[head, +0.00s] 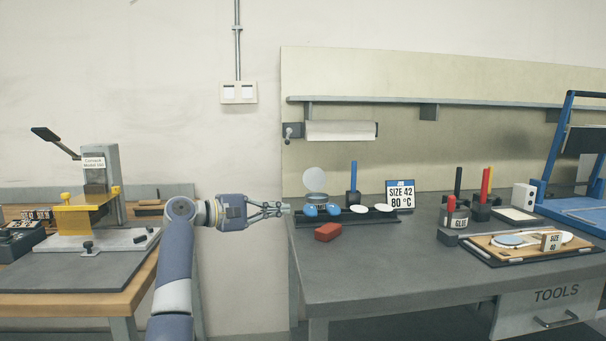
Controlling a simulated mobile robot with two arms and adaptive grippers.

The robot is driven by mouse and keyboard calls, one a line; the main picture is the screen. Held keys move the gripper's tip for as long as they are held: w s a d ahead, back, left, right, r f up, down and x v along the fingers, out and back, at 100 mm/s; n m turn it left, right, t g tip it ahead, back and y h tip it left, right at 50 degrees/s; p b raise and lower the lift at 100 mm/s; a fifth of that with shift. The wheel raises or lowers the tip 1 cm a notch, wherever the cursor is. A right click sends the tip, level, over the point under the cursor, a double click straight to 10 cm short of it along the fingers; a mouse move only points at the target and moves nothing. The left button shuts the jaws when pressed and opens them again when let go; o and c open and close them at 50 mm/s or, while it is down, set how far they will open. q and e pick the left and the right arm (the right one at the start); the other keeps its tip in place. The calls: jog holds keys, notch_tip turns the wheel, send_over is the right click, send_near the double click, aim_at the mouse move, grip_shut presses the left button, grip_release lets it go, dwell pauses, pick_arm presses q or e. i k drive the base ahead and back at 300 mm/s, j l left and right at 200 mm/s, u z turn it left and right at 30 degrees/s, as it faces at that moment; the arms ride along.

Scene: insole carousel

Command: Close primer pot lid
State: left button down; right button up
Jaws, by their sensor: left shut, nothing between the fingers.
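The primer pot (316,199) is a small, low round pot at the back left of the grey workbench, partly hidden behind blue round pieces. Its pale round lid (314,180) stands raised and open above it. My left gripper (288,208) comes in from the left at the bench's left edge, to the left of the pot and lower than the lid in the picture. Its fingers are shut and empty. It appears apart from the lid, though depth is hard to judge. My right gripper is out of view.
A dark tray (300,220) with blue and white round pieces lies in front of the pot. A red block (328,232) lies before it. A holder with a blue stick (353,180) and a size sign (399,195) stand right. The bench front is clear.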

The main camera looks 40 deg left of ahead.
aim_at(314, 179)
jog(key=i+j, duration=0.3)
jog(key=j, duration=0.2)
jog(key=i+j, duration=0.3)
jog(key=j, duration=0.15)
jog(key=i+j, duration=0.35)
jog(key=j, duration=0.15)
